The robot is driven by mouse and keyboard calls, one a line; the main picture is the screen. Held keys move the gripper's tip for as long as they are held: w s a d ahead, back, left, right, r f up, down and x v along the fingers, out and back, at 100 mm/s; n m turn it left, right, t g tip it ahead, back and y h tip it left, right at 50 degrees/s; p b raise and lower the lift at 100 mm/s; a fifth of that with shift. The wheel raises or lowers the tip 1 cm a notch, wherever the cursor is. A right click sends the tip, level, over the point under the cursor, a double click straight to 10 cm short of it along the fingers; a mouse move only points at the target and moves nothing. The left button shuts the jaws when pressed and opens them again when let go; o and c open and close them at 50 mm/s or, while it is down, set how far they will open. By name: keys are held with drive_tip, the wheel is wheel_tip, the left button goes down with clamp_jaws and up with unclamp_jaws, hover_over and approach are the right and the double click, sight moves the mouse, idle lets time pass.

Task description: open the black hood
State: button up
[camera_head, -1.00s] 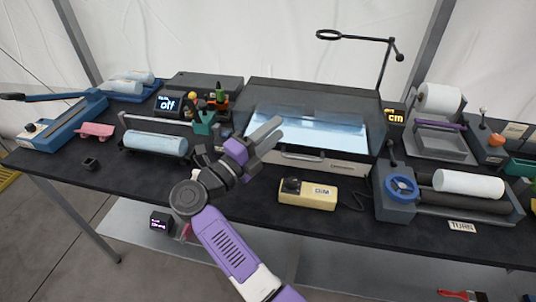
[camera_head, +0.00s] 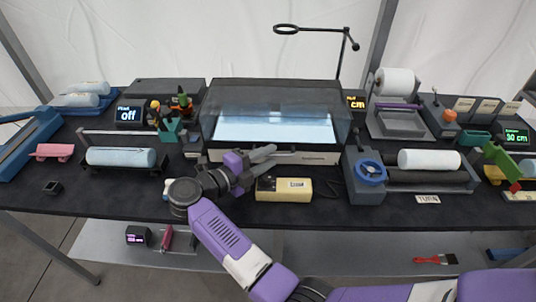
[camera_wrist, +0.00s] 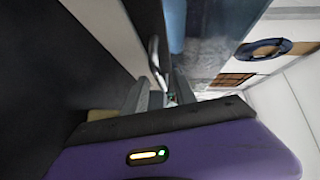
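The black hood (camera_head: 230,98) is a dark, see-through cover over a brightly lit box at the back middle of the table. It looks closed down over the box. A bar handle (camera_head: 310,154) runs along the pale front of the box; its metal end also shows in the wrist view (camera_wrist: 154,55). My gripper (camera_head: 272,155) is at the left part of this handle. Its two fingers are apart, and in the wrist view (camera_wrist: 160,88) the handle end appears between them. Whether they touch it I cannot tell.
A cream box (camera_head: 268,190) lies just below my gripper. A roller device with a blue wheel (camera_head: 370,172) stands right of the hood. A thin stand with a ring (camera_head: 340,60) rises behind it. A blue-white roll (camera_head: 120,157) lies at left.

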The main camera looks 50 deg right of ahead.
drive_tip(key=shift+d, duration=0.3)
clamp_jaws()
idle(1.3)
